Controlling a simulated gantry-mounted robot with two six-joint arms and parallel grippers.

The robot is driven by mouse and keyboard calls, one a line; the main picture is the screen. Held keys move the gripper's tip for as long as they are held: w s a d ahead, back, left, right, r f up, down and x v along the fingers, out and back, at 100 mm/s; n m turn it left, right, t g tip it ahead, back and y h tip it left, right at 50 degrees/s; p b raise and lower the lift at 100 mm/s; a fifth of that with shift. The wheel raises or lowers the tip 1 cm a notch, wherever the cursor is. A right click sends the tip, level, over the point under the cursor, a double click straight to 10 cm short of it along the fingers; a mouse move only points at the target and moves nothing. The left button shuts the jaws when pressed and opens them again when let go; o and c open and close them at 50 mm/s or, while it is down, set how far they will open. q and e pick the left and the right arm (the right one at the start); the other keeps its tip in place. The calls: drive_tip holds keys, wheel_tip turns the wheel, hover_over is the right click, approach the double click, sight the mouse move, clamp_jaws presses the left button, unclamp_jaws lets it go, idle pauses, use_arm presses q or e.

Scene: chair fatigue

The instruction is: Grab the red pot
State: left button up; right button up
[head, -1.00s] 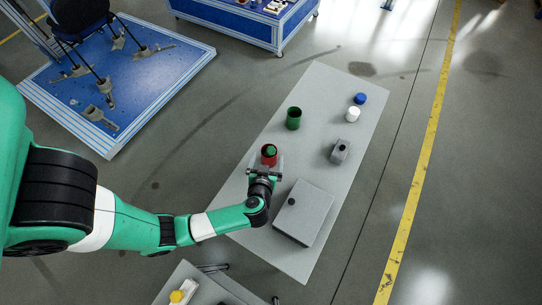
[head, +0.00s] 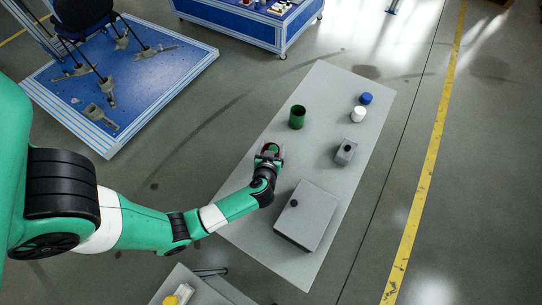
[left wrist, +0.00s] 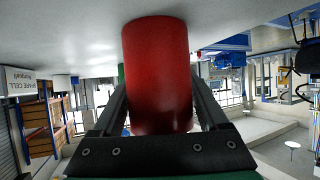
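The red pot (left wrist: 158,75) fills the middle of the left wrist view, between the two fingers of my left gripper (left wrist: 160,105). One finger lies along each side of it, and the fingers are set wide apart. I cannot tell whether they touch its sides. In the head view my left gripper (head: 269,152) is around the red pot, which stands on the grey table and is largely hidden, with green showing in its opening. My right gripper is in neither view.
The grey table (head: 240,218) also holds a green pot (head: 297,117), a blue item (head: 365,98), a white cup (head: 358,114), a small grey box (head: 345,152) and a large grey box (head: 305,216) near my arm. The table's middle is clear.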

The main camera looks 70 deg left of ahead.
sight(272, 145)
use_arm(q)
drive_tip(key=c, duration=1)
drive_tip(key=shift+r+p, duration=0.4)
drive_tip(key=shift+r, duration=0.1)
wheel_tip(272, 145, up, 3)
drive_tip(key=shift+f+p, duration=0.1)
drive_tip(key=shift+p, duration=1.15)
drive_tip(key=s+d+r+p, duration=0.1)
drive_tip(key=r, duration=0.1)
drive_tip(key=s+d+r+p, duration=0.1)
drive_tip(key=r+p, duration=0.1)
drive_tip(key=s+d+r+p, duration=0.1)
drive_tip(key=d+r, duration=0.1)
drive_tip(key=shift+s+r+p, duration=0.15)
drive_tip(key=shift+s+p, duration=0.05)
drive_tip(key=shift+p, duration=0.15)
drive_tip(key=shift+s+d+r+p, duration=0.4)
drive_tip(key=shift+s+d+r, duration=0.1)
drive_tip(key=shift+s+d, duration=0.55)
drive_tip(key=shift+s+d+r+p, duration=0.5)
drive_tip(key=shift+s+d, duration=0.35)
drive_tip(key=shift+d, duration=0.35)
drive_tip(key=shift+s+d+r+p, duration=0.35)
drive_tip(key=shift+s+d+r, duration=0.15)
drive_tip(key=shift+s+d, duration=0.55)
